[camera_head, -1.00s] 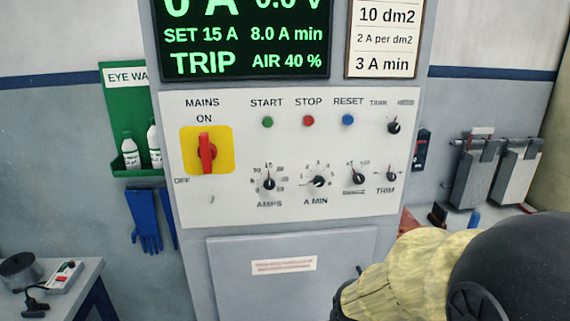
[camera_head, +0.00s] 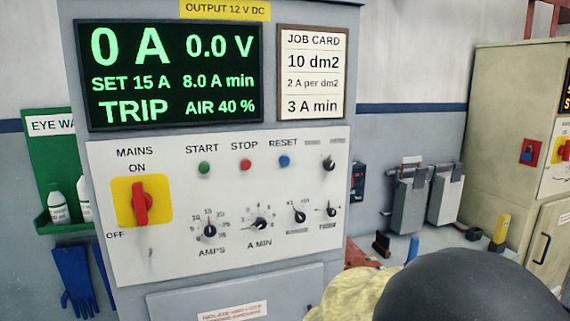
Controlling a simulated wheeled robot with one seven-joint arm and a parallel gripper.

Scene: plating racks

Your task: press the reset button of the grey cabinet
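The grey cabinet (camera_head: 312,95) stands at the left and middle of the head view. Its white control panel (camera_head: 110,260) carries a green START button, a red STOP button and the blue RESET button (camera_head: 284,161). The RESET button is unobstructed. The display (camera_head: 165,75) above reads 0 A, 0.0 V and TRIP. The red mains switch (camera_head: 140,203) on its yellow plate points up to ON. Part of my arm, with a yellowish cover and a dark rounded part, shows at the bottom right. My gripper's fingers are not visible.
A job card (camera_head: 312,72) hangs right of the display. An eye-wash shelf (camera_head: 55,222) and blue gloves (camera_head: 75,280) are at the left. Grey hanging tanks (camera_head: 410,200) and a beige cabinet (camera_head: 490,110) stand at the right. Below the panel is a cabinet door (camera_head: 295,290).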

